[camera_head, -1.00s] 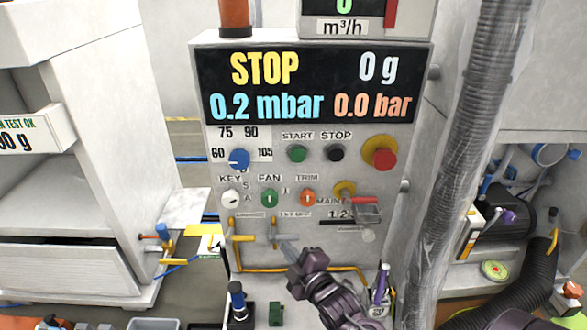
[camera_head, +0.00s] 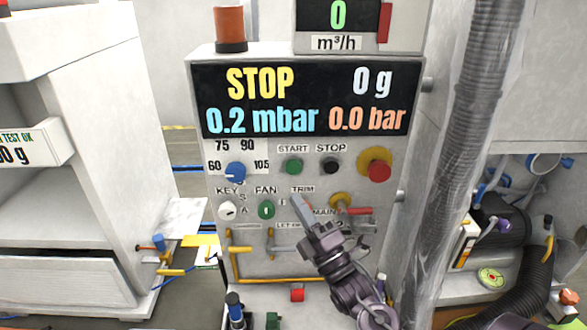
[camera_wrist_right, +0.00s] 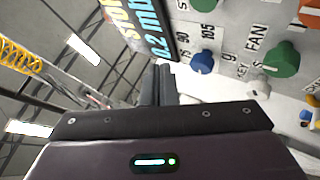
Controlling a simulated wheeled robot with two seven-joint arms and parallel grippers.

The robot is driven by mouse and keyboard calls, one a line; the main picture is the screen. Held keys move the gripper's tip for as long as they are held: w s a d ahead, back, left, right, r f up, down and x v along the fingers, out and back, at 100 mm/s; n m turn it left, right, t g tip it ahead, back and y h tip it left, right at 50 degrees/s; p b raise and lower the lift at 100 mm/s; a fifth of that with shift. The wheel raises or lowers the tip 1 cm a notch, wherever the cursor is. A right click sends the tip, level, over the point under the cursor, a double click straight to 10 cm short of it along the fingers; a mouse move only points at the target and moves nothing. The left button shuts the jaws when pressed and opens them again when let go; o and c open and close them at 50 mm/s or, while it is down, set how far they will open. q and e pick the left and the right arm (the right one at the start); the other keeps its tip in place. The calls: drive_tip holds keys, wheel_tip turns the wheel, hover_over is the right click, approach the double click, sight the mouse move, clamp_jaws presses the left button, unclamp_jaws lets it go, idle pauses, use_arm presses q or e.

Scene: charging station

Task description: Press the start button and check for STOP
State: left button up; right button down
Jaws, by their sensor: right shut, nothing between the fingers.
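The control panel (camera_head: 380,270) stands upright in front of me. Its display (camera_head: 305,98) reads STOP in yellow, with 0 g, 0.2 mbar and 0.0 bar. The green START button (camera_head: 292,166) sits below the display, left of the black STOP button (camera_head: 332,166) and the red emergency button (camera_head: 378,170). My right gripper (camera_head: 300,205) is shut and empty, in front of the panel below START, covering the TRIM knob. In the right wrist view its shut fingers (camera_wrist_right: 158,85) point towards the panel, near the blue knob (camera_wrist_right: 203,62). My left gripper is out of view.
A thick ribbed hose (camera_head: 470,130) hangs to the right of the panel. A white cabinet (camera_head: 90,130) stands at the left. An orange beacon (camera_head: 230,28) is on top of the panel.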

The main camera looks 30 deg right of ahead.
drive_tip(key=b, duration=0.2)
approach(290, 164)
wheel_tip(290, 164, up, 3)
drive_tip(key=w+a, duration=0.2)
drive_tip(key=w, duration=0.1)
drive_tip(key=shift+w+d+r, duration=0.1)
drive_tip(key=shift+w+d, duration=0.35)
drive_tip(key=shift+w, duration=0.05)
idle(1.4)
drive_tip(key=shift+w+d, duration=0.2)
drive_tip(key=shift+w, duration=0.15)
drive_tip(key=shift+w+d+b, duration=0.25)
drive_tip(key=shift+w+b, duration=0.1)
drive_tip(key=shift+b, duration=0.15)
idle(0.6)
drive_tip(key=shift+s+a, duration=0.45)
drive_tip(key=shift+s, duration=0.3)
drive_tip(key=shift+s+a+p, duration=0.25)
drive_tip(key=shift+s+a, duration=0.2)
drive_tip(key=shift+s, duration=0.25)
drive_tip(key=shift+s+a+p, duration=0.2)
drive_tip(key=shift+s+a, duration=0.2)
drive_tip(key=shift+s, duration=0.3)
drive_tip(key=shift+s+a+p, duration=0.25)
drive_tip(key=shift+s+a, duration=0.2)
drive_tip(key=shift+s, duration=0.25)
